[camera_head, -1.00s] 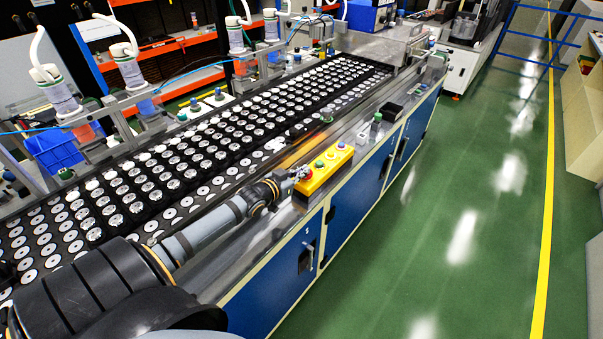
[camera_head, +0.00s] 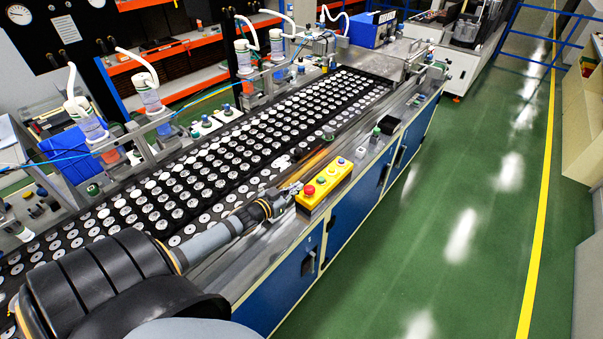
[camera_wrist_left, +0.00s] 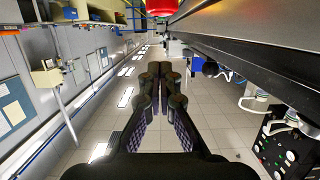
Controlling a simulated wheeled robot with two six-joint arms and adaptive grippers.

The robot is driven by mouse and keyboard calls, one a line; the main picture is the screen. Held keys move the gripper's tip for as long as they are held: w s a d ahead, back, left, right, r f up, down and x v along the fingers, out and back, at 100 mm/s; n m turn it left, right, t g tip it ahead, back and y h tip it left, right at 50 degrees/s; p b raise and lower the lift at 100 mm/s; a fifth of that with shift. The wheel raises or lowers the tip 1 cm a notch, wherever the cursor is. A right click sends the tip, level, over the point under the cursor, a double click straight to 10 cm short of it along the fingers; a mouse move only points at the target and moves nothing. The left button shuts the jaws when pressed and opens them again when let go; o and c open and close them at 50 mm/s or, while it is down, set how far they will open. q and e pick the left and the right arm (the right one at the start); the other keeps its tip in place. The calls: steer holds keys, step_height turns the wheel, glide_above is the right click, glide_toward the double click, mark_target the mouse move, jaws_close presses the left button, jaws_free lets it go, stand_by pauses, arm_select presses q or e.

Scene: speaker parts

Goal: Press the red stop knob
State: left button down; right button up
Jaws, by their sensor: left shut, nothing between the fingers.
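The red stop knob (camera_head: 309,190) sits at the near left end of a yellow control box (camera_head: 330,184) on the machine's front ledge. My left gripper (camera_head: 294,188) is shut and empty, with its tips just left of the knob. I cannot tell how high the tips are against it. In the left wrist view, the shut fingers (camera_wrist_left: 162,76) point away over the floor. Part of the red knob (camera_wrist_left: 200,7) shows at the top edge, apart from the fingers. My right gripper is not in view.
Other buttons, including a green one (camera_head: 321,180), line the yellow box beyond the knob. A conveyor (camera_head: 240,150) with rows of speaker parts runs behind the arm. The green floor at right is clear.

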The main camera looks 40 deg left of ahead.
arm_select(q)
steer(key=p+v, duration=0.2)
steer(key=v, duration=0.2)
steer(key=shift+s+r, duration=0.1)
steer(key=shift+s, duration=0.1)
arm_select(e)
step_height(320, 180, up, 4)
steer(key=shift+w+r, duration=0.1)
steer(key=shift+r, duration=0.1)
arm_select(q)
steer(key=shift+w, duration=0.1)
